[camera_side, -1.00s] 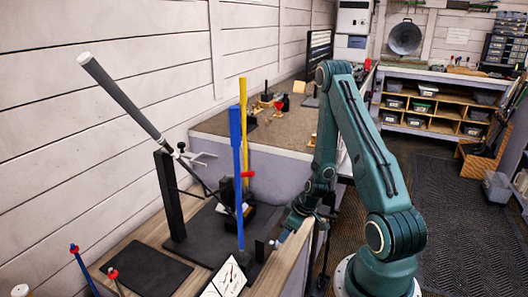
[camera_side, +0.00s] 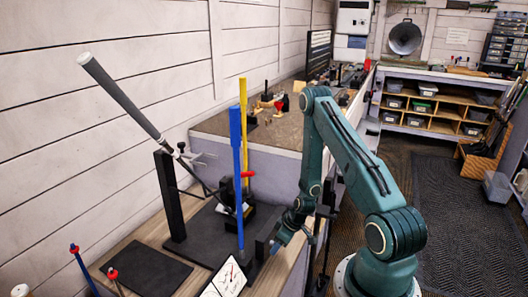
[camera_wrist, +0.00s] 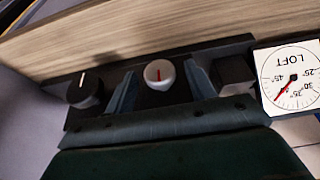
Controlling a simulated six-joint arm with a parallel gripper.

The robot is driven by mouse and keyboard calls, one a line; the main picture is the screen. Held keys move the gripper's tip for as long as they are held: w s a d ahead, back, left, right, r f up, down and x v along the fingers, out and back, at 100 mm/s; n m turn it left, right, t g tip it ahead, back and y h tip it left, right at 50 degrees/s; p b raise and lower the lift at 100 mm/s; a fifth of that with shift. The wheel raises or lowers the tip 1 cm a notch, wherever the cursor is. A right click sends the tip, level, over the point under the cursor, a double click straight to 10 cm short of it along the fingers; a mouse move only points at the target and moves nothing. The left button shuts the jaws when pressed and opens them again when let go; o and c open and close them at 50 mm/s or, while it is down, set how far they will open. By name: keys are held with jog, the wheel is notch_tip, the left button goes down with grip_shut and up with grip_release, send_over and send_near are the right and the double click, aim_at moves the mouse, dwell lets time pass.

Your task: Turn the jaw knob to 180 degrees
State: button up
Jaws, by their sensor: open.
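In the wrist view, a light grey knob (camera_wrist: 160,74) with a red line on its face sits on a dark panel strip (camera_wrist: 225,50). A black knob (camera_wrist: 85,90) with a white mark is to its left. No label shows which one is the jaw knob. My gripper (camera_wrist: 162,88) is open, with one finger on each side of the grey knob and gaps on both sides. I cannot tell how deep the fingers are around it. In the side view my gripper (camera_side: 277,245) is low at the bench front, and the knobs are not clear there.
A white LOFT dial (camera_wrist: 292,80) is right of the knobs, past a dark block (camera_wrist: 233,75). In the side view a golf club (camera_side: 120,95) leans over the black stand (camera_side: 171,195). Blue (camera_side: 236,150) and yellow (camera_side: 243,130) posts stand upright behind my gripper.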

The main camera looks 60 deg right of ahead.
jog(key=shift+c, duration=0.2)
jog(key=c, duration=0.9)
jog(key=shift+d+y, duration=0.15)
jog(key=shift+y, duration=0.25)
jog(key=shift+d+m+y, duration=0.2)
jog(key=shift+m+y, duration=0.1)
jog(key=shift+y, duration=0.7)
jog(key=shift+d+f+m+t+y, duration=0.15)
jog(key=shift+m+y, duration=0.1)
jog(key=shift+y, duration=0.8)
jog(key=shift+d+m+t+y, duration=0.15)
jog(key=shift+m+y, duration=0.1)
jog(key=shift+y, duration=0.8)
jog(key=o, duration=0.9)
